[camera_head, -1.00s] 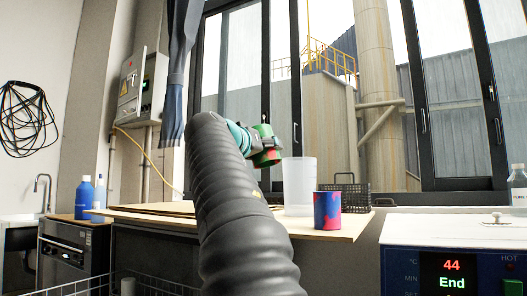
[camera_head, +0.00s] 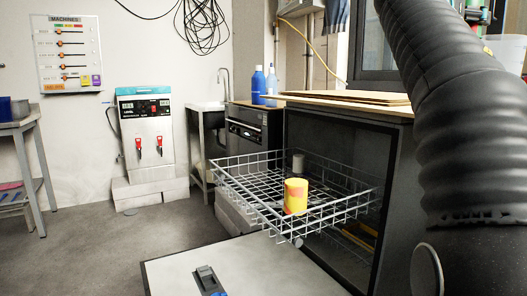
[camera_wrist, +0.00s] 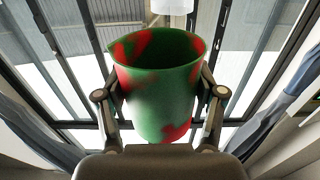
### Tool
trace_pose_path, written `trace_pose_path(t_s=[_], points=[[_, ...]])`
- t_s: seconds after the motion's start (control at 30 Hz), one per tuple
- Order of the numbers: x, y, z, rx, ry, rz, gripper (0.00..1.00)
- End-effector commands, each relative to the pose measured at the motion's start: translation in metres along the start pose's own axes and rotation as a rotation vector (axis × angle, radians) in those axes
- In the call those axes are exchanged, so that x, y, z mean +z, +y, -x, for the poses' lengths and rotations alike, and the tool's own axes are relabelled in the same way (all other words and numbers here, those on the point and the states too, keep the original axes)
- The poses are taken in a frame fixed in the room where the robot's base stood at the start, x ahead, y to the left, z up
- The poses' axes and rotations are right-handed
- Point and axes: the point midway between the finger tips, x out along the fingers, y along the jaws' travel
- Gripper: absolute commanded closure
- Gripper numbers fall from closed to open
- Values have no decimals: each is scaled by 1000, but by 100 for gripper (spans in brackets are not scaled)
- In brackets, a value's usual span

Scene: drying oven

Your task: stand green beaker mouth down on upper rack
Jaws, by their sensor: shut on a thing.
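The green beaker (camera_wrist: 155,110) has red patches and fills the middle of the wrist view. My gripper (camera_wrist: 163,92) is shut on its sides, one finger on each side. Its open mouth is at the top of the wrist picture, with part of the inside showing. In the head view my arm covers the right side, and the gripper's grip on the beaker is not clear there. A white wire rack (camera_head: 252,205) is pulled out of the oven (camera_head: 395,150) at the middle. A yellow beaker with orange patches (camera_head: 296,196) stands on it, well away from my gripper.
A grey cylinder (camera_head: 298,163) stands farther back on the rack. The oven door (camera_head: 240,262) lies folded down below it. Something yellow (camera_head: 360,236) shows low inside the oven. Brown boards (camera_head: 345,96) lie on the top. Bare rack surface shows around the yellow beaker.

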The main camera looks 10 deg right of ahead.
Motion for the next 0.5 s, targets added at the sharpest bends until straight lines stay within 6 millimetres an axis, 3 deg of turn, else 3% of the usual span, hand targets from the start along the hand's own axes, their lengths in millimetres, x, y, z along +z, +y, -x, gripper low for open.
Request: trace_pose_path(t_s=[0.5], points=[[0, 0, 0, 0, 0, 369, 59]])
